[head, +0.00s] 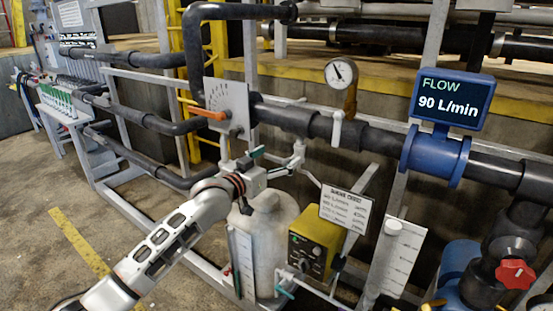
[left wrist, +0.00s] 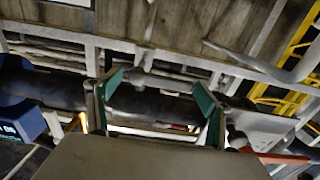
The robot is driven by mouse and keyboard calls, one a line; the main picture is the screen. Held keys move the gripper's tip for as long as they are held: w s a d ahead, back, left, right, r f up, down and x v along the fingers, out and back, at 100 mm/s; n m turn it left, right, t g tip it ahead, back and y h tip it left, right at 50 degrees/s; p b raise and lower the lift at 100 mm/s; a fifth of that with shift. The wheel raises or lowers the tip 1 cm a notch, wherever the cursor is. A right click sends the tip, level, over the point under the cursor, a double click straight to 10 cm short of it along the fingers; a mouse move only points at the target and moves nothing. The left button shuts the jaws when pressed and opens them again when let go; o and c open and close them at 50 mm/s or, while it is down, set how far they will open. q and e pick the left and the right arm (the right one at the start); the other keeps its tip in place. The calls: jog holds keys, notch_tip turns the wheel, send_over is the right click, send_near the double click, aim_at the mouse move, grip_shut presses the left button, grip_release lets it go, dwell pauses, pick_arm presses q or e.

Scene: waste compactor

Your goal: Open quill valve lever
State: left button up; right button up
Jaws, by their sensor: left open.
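My left gripper (head: 277,163) is open in front of the pipe, below the dial plate and gauge. Its two green-padded fingers (left wrist: 157,96) stand apart in the left wrist view. A slim pale fitting (left wrist: 140,76) shows between them against the dark pipe; I see no contact. A white handle (head: 338,127) is on the pipe further right. I cannot tell which is the quill valve lever. White and teal parts (head: 285,288) low down may be my right gripper; its jaws are unclear.
An orange lever (head: 207,113) is on a white dial plate (head: 228,97). A round gauge (head: 341,73) and blue flow meter (head: 436,152), reading 90 L/min, are on the pipe. A white tank (head: 270,225) and yellow control box (head: 315,246) stand below. Floor at left is clear.

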pick_arm(q)
jog(key=c, duration=1.6)
